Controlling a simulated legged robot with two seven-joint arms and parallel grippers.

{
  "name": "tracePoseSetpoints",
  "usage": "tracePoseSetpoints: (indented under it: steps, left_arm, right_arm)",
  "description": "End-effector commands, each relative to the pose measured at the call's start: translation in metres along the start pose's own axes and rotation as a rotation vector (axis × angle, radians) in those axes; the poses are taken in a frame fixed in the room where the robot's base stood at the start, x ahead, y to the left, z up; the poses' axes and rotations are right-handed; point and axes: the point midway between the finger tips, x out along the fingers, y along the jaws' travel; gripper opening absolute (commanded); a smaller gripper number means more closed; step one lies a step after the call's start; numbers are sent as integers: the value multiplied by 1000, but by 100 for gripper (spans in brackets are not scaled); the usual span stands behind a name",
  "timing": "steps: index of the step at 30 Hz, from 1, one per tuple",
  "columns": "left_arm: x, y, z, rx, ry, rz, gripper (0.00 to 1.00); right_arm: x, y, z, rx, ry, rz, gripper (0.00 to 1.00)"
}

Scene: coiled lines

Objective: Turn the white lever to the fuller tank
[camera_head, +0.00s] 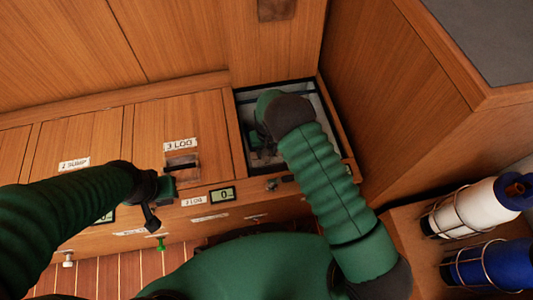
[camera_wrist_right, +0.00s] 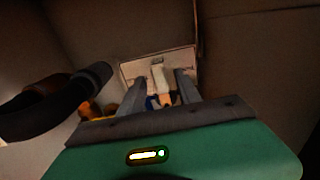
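My right arm reaches into an open, dark-rimmed compartment (camera_head: 239,110) beside the "3 LOO" hatch; its gripper is mostly hidden by the wrist in the head view. In the right wrist view my right gripper (camera_wrist_right: 162,82) is open, its two grey fingers on either side of a white lever-like piece (camera_wrist_right: 158,76). Gaps show between fingers and piece. Small blue and orange parts lie below it. A pale plate (camera_wrist_right: 130,70) is behind. My left gripper (camera_head: 160,200) is at the front edge below the "3 LOO" label; its finger opening is unclear.
A small display (camera_head: 222,194) reads 0; another is partly hidden by my left arm. Green (camera_head: 161,243) and white (camera_head: 68,258) knobs sit along the front. White (camera_head: 470,209) and blue (camera_head: 494,265) cylinders are racked at right. A black hose (camera_wrist_right: 60,95) crosses the wrist view's left.

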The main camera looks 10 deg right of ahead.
Motion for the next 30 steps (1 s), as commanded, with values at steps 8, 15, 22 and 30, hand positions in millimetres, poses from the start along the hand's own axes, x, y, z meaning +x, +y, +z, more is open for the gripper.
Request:
tracePoseSetpoints:
  steps: [8, 15, 22, 30]
  left_arm:
    - [-1, 0, 0, 0, 0, 0, 31]
    - [-1, 0, 0, 0, 0, 0, 31]
    - [-1, 0, 0, 0, 0, 0, 31]
    - [-1, 0, 0, 0, 0, 0, 31]
  right_arm:
    - [-1, 0, 0, 0, -1, 0, 24]
    - [-1, 0, 0, 0, -1, 0, 0]
    - [-1, 0, 0, 0, -1, 0, 0]
    - [-1, 0, 0, 0, -1, 0, 0]
